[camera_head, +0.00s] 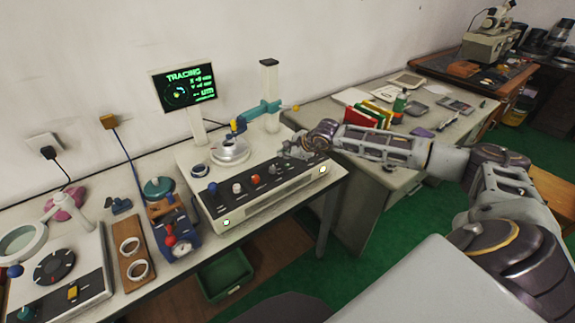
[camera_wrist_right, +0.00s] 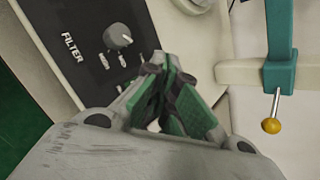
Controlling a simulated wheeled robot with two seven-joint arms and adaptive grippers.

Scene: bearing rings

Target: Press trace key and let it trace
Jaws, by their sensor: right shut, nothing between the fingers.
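The tracing machine (camera_head: 260,210) stands on the bench, with a sloped dark panel of knobs and keys along its front. Its screen (camera_head: 183,86) reads TRACING in green. A ring sits on the round turntable (camera_head: 230,151), and a teal stylus arm (camera_head: 258,110) on the column reaches over it. My right gripper (camera_head: 292,150) is above the right part of the panel. In the right wrist view its fingers (camera_wrist_right: 168,95) are shut and empty, beside the FILTER knob (camera_wrist_right: 117,36). The gripper may hide the trace key; I cannot identify the key. My left gripper is not in view.
Left of the machine are a wooden tray (camera_head: 132,275) with two rings, a blue gauge stand (camera_head: 178,235) and a magnifier unit (camera_head: 60,280). A green bin (camera_head: 225,274) is below the bench. Folders (camera_head: 370,112) lie on the right desk.

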